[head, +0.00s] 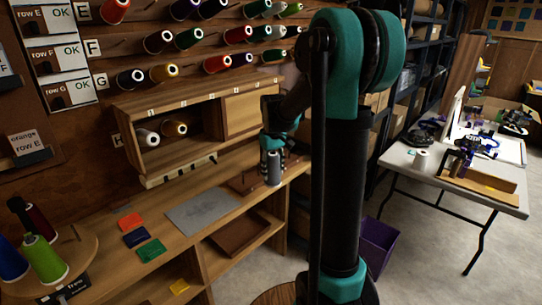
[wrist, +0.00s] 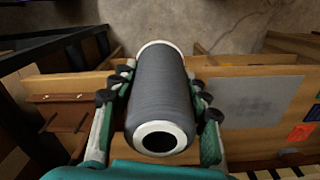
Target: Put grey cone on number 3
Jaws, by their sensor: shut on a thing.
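The grey cone (head: 274,169) is a spool of dark grey thread with pale ends. My gripper (head: 273,152) is shut on it and holds it roughly upright near the right end of the wooden bench. In the wrist view the cone (wrist: 160,92) fills the middle, with finger pads on both its sides and its hollow end toward the camera. A row of small number labels (head: 211,98) runs along the top edge of the wooden cabinet (head: 122,119); number 3 is too small to read surely. My arm hides part of the wall to the right.
A white cone (head: 147,137) and a gold cone (head: 174,128) sit inside the cabinet. Wall pegs above carry coloured cones. The bench holds a grey mat (head: 203,209) and orange, blue and green swatches. A round stand (head: 75,255) with cones is at left.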

